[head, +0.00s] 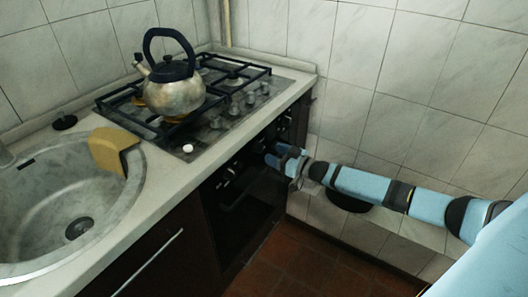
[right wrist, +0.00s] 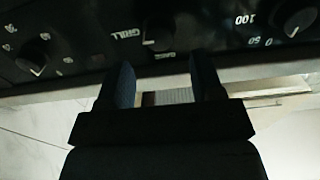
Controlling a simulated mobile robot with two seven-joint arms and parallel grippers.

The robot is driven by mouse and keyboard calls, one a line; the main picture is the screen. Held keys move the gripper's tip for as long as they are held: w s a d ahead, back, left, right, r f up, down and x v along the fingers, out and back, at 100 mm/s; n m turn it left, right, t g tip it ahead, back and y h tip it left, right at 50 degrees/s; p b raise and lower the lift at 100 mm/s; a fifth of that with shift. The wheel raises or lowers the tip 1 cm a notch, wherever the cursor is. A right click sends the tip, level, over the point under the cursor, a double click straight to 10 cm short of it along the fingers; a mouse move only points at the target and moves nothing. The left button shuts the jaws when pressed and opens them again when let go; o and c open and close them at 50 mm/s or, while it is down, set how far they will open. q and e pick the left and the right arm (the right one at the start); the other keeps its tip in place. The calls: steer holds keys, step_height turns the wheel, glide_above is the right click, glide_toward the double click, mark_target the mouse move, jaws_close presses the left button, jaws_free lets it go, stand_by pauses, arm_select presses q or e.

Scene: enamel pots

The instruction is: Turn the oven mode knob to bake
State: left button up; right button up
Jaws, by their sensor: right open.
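The oven (head: 245,185) is a black built-in unit under the counter, with a dark front and a row of small knobs. My right gripper (head: 275,156) is open in front of its control panel, coming from the right. In the right wrist view, the panel runs along the top and its lettering appears upside down. The oven mode knob (right wrist: 158,30) is dark and sits beside a "GRILL" label, just beyond and between the open fingertips of the right gripper (right wrist: 162,62). No contact with the knob is visible. A second label near it is hard to read. My left gripper is not shown.
Other knobs flank it: one at the left (right wrist: 32,55) and one with numbers at the right (right wrist: 297,22). A kettle (head: 175,92) stands on the gas hob (head: 215,125). Tiled wall bounds the right.

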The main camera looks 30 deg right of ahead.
mark_target(262, 148)
steer(key=shift+b+x, duration=0.3)
steer(key=shift+x, duration=2.2)
steer(key=c, duration=0.9)
